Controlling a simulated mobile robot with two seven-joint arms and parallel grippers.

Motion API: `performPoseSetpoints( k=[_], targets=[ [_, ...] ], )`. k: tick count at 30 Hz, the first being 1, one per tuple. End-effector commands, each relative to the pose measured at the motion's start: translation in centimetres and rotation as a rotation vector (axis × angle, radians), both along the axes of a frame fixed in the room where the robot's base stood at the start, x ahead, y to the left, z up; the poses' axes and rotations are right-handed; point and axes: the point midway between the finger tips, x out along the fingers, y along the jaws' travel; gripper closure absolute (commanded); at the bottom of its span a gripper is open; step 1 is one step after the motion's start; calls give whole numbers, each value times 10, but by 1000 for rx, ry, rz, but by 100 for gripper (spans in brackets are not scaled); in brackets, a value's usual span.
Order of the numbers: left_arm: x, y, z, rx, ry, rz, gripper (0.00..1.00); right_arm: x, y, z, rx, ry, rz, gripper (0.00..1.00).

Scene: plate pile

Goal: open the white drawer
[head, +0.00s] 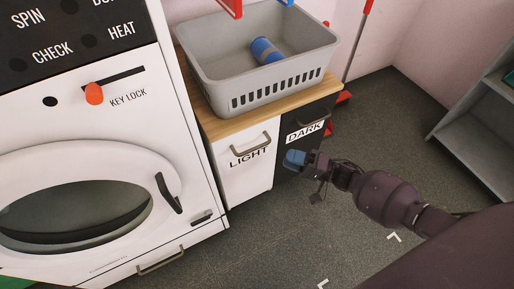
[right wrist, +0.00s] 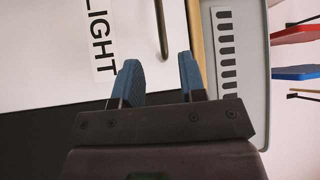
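The white drawer (head: 243,176), marked LIGHT, is in the cabinet under the basket and looks closed. Its grey bar handle (head: 252,148) runs across the upper front. My right gripper (head: 293,158) is in front of the cabinet, to the right of the white drawer in the head view. In the right wrist view the gripper (right wrist: 160,68) has its two blue fingers apart with nothing between them. The handle (right wrist: 162,30) shows ahead of the gap, and the drawer front (right wrist: 55,50) with its label fills the left. My left gripper is not in view.
A dark drawer (head: 306,137) marked DARK adjoins the white one. A grey basket (head: 215,85) holding a blue can (head: 266,50) stands on the wooden top. A washing machine (head: 190,232) is at left, a grey shelf (head: 470,135) at right. The floor in front is clear.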

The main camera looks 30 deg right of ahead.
Motion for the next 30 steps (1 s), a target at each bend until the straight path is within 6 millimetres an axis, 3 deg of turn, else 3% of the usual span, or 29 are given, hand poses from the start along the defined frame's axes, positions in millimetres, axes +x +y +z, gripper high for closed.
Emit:
performPoseSetpoints(
  k=[15,21,30],
  targets=[
    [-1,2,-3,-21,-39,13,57,53,59,10,1,-1,-3,62],
    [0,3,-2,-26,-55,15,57,65,72,13,0,-2,-3,62],
    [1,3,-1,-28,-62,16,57,68,74,15,-1,-2,-3,62]
  ],
)
